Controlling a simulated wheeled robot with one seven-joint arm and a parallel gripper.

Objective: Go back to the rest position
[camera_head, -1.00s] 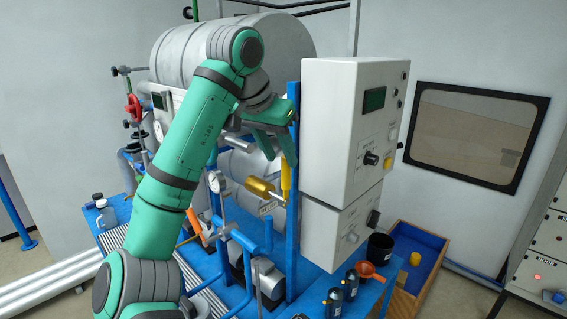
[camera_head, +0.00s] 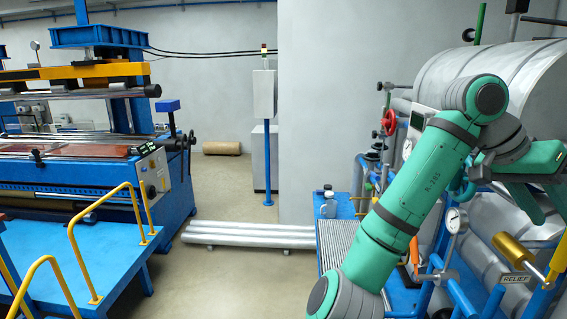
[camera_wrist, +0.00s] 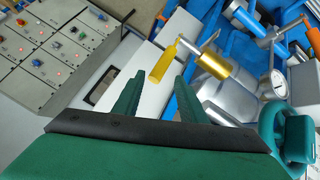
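My green arm reaches up over the machine at the right of the head view. My gripper (camera_head: 530,195) hangs beside the big grey drum (camera_head: 490,70), above the brass cylinder (camera_head: 510,248) with the RELIEF label. In the wrist view my gripper (camera_wrist: 158,95) shows two green fingers spread apart with nothing between them. A yellow handle (camera_wrist: 165,60) and the brass cylinder (camera_wrist: 212,65) lie beyond the fingertips, apart from them.
A pressure gauge (camera_head: 455,220) and blue pipes stand close below my arm. A control panel with knobs and red lights (camera_wrist: 55,50) shows in the wrist view. Across the floor at left are a blue machine (camera_head: 90,170) and yellow handrails (camera_head: 100,245). Grey pipes (camera_head: 245,234) lie between.

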